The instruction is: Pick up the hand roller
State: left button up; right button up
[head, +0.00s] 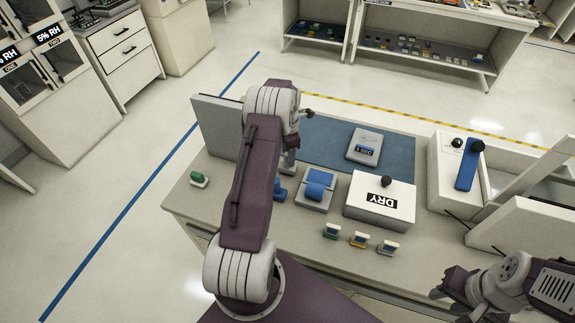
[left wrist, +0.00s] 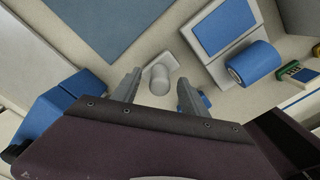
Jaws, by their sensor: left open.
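What looks like the hand roller lies on the bench under my left gripper. In the left wrist view its pale grey rounded handle (left wrist: 160,82) shows between the fingertips, and a blue part (left wrist: 206,100) peeks out behind the right finger; I cannot tell how they join. In the head view only a small blue piece (head: 281,191) shows beside my arm. My left gripper (left wrist: 158,86) is open, its fingers either side of the handle, with no visible grip. It also shows in the head view (head: 288,163), mostly hidden by its wrist. My right gripper (head: 438,293) is at the lower right, its jaws unclear.
A grey stand with a blue roll (head: 318,183) is right of the hand roller. A white DRY box (head: 380,198), several small coloured-base blocks (head: 358,240) and a blue mat (head: 320,140) share the bench. A grey panel (head: 215,125) stands at the left; a large blue object (left wrist: 60,100) is close by.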

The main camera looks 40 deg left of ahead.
pick_arm(q)
notch_tip(320, 180, down, 4)
jog(key=shift+r+p, duration=0.15)
jog(key=shift+p, duration=0.15)
grip_shut()
pick_arm(e)
jog(key=shift+r, duration=0.6)
pick_arm(q)
jog(key=shift+r, duration=0.2)
pick_arm(e)
jog(key=shift+f, duration=0.1)
pick_arm(q)
jog(key=shift+r, duration=0.3)
notch_tip(320, 180, up, 3)
jog(key=shift+w+f+b, duration=0.1)
jog(key=shift+b, duration=0.65)
jog(key=w+d+r+b, duration=0.1)
jog(key=w+d+r, duration=0.6)
jog(key=d, duration=0.2)
jog(key=shift+r, duration=0.15)
pick_arm(e)
jog(key=shift+f, duration=1.25)
pick_arm(q)
jog(key=shift+w, duration=0.15)
